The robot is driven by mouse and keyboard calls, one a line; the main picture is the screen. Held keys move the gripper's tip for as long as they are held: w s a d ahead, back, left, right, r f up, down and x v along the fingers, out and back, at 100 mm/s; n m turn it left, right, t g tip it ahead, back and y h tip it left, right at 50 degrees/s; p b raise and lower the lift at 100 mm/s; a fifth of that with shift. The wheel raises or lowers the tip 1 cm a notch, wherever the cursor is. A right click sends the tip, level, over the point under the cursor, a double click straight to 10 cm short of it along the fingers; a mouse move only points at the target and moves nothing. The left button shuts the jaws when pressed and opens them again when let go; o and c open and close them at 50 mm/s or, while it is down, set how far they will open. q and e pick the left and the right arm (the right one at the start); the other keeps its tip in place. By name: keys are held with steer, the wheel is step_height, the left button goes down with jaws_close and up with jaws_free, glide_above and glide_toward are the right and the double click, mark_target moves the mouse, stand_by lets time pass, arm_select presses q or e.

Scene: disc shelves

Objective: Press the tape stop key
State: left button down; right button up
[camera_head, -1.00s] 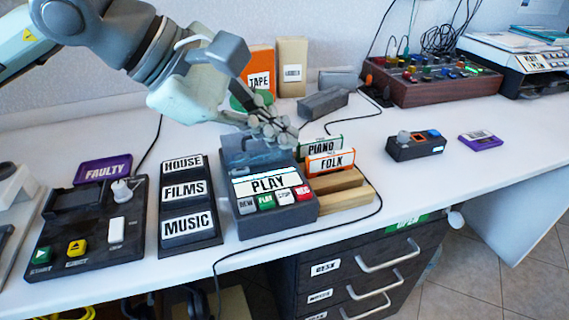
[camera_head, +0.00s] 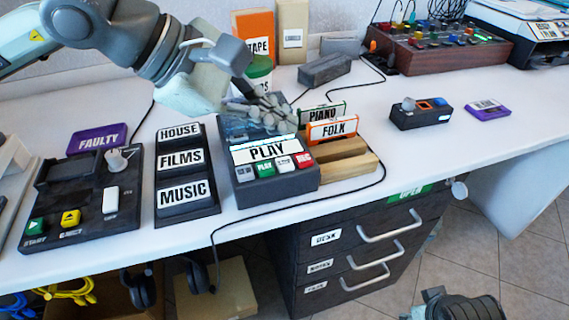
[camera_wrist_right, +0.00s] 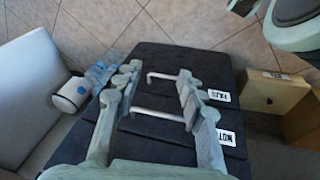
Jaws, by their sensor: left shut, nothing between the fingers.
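The tape player (camera_head: 300,186) is a dark grey box with a PLAY sign. Its front row has a grey rewind key (camera_head: 245,173), a green play key (camera_head: 265,168), a white stop key (camera_head: 286,165) and a red record key (camera_head: 304,160). My left gripper (camera_head: 283,112) is shut and empty over the rear of the player, behind the PLAY sign. It hides part of that rear section; whether it touches is unclear. My right gripper (camera_wrist_right: 158,75) is open and empty in the right wrist view, with drawers behind it.
FOLK (camera_head: 333,130) and PIANO (camera_head: 322,114) tapes stand just right of the player. A labelled rack (camera_head: 185,205) and a deck with START and EJECT keys (camera_head: 80,235) are to the left. A cable (camera_head: 300,206) runs along the table front.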

mark_target(279, 164)
arm_select(q)
steer(key=shift+f, duration=0.9)
step_height(279, 164, down, 2)
steer(key=b, duration=0.3)
steer(key=shift+f, duration=0.1)
arm_select(e)
steer(key=w+a+r+n+t+y, duration=0.1)
steer(key=w+a+r+t+y, duration=0.1)
steer(key=w+a+r+t, duration=0.3)
steer(key=shift+w+a+r+t, duration=0.3)
steer(key=shift+w+a+r, duration=0.8)
steer(key=shift+w, duration=0.45)
arm_select(q)
steer(key=shift+f+b, duration=0.1)
steer(key=shift+b, duration=0.2)
arm_select(e)
steer(key=shift+f, duration=0.3)
arm_select(q)
steer(key=shift+f+b, duration=0.35)
steer(key=shift+b, duration=0.35)
arm_select(e)
steer(key=shift+f, duration=0.7)
